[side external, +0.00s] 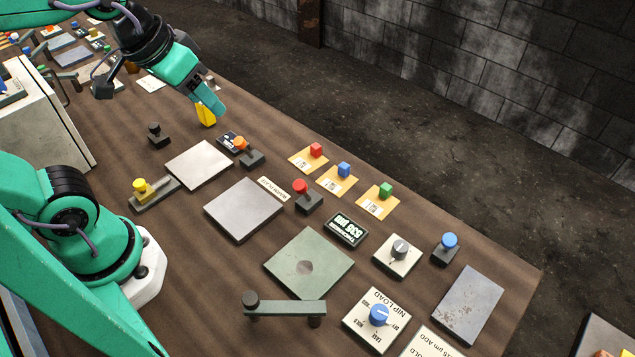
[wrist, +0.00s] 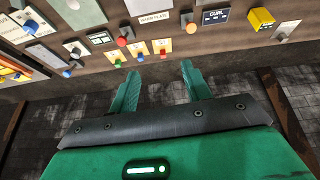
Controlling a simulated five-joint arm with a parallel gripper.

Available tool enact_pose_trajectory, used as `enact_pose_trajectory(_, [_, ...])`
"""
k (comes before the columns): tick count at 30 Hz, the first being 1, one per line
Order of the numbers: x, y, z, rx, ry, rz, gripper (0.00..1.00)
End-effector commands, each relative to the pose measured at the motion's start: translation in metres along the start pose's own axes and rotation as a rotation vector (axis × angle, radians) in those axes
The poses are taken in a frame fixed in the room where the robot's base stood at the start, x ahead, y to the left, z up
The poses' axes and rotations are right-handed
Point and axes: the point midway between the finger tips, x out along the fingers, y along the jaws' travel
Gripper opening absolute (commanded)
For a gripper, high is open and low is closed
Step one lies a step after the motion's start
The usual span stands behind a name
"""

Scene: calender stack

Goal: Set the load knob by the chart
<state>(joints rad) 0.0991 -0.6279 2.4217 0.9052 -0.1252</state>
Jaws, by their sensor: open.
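A white plate marked NIP LOAD (side external: 363,330) lies near the front edge in the side view. On it sits a blue knob (side external: 380,313) with a pale pointer line; I cannot tell exactly which mark it points to. The knob also shows at the left of the wrist view (wrist: 31,27). A white printed card (side external: 432,344) lies beside the plate, cut off by the frame's bottom; its text is only partly readable. A dark display (side external: 347,230) reads a thickness in µm. My gripper (wrist: 160,69) is open and empty, high at the far end, well away from the knob.
A grey knob (side external: 400,249), a blue-topped button (side external: 447,245) and a red button (side external: 301,188) stand up nearby. A dark handle bar (side external: 285,308) stands beside the green plate (side external: 308,262). Coloured blocks line the far edge.

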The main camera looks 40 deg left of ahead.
Motion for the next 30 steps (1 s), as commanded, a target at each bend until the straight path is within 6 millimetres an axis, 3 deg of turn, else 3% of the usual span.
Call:
enact_pose_trajectory(9, [0.023, 0.063, -0.032, -0.058, -0.116, 0.049, 0.48])
enact_pose_trajectory(16, [0.045, 0.119, -0.043, -0.1, -0.199, 0.056, 0.48])
enact_pose_trajectory(23, [0.071, 0.181, -0.04, -0.137, -0.277, 0.041, 0.48])
enact_pose_trajectory(30, [0.101, 0.249, -0.019, -0.172, -0.348, 0.003, 0.48])
